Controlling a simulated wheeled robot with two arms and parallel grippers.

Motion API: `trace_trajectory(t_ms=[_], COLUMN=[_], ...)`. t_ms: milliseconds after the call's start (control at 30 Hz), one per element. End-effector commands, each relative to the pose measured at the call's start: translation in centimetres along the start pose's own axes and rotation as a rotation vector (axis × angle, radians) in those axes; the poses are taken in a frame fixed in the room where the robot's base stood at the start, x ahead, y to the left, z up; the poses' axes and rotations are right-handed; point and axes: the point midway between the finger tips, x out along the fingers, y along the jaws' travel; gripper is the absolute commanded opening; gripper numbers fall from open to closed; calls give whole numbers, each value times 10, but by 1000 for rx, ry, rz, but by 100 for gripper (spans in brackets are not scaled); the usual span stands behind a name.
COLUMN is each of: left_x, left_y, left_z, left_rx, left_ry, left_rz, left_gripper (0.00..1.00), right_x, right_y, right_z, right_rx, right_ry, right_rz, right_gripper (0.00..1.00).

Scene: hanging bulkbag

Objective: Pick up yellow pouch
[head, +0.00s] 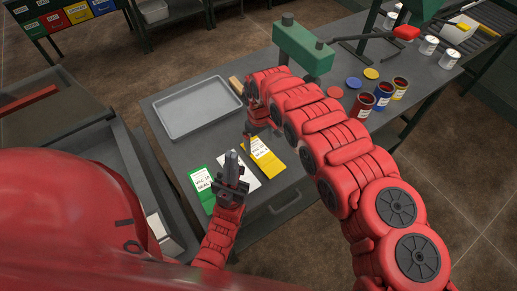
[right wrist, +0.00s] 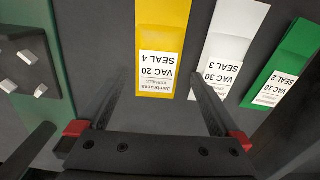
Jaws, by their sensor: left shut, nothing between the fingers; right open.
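The yellow pouch (head: 273,165) lies flat on the grey table, its white label facing up. In the right wrist view the yellow pouch (right wrist: 163,22) lies ahead of my right gripper (right wrist: 155,100), its label end between the lines of the two open fingers. Nothing is held there, and I cannot tell the height above the table. In the head view the right gripper (head: 249,133) is at the pouch's far end, partly hidden by its arm. My left gripper (head: 231,160) is shut and empty, above the white pouch (head: 247,184), which it partly hides.
A green pouch (head: 197,174) lies left of the white one. A grey tray (head: 198,107) stands at the back left of the table. A green machine (head: 304,50) stands behind my right arm. Red, blue and yellow cans (head: 383,95) stand to the right.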

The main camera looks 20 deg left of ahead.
Motion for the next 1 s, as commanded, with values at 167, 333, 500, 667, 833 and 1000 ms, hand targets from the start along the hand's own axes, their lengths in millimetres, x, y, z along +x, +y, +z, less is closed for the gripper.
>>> trace_trajectory(t_ms=[167, 333, 500, 667, 833, 1000], left_x=[3, 10, 5, -7, -8, -8], left_y=[0, 0, 0, 0, 0, 0], left_z=[0, -2, -1, 1, 1, 1], left_rx=[0, 0, 0, 0, 0, 0], left_ry=[0, 0, 0, 0, 0, 0], left_rz=[0, 0, 0, 0, 0, 0], left_gripper=[0, 0, 0, 0, 0, 0], right_x=[4, 16, 33, 53, 56, 55], right_y=[0, -1, 1, 2, 3, 3], right_z=[-1, -3, -4, -4, -4, -4], right_rx=[-1, -1, 0, 0, 2, 1], right_ry=[1, 3, 2, 0, 1, 1], right_rz=[-1, -2, 0, 1, 2, 1], right_gripper=[100, 100, 100, 100, 100, 100])
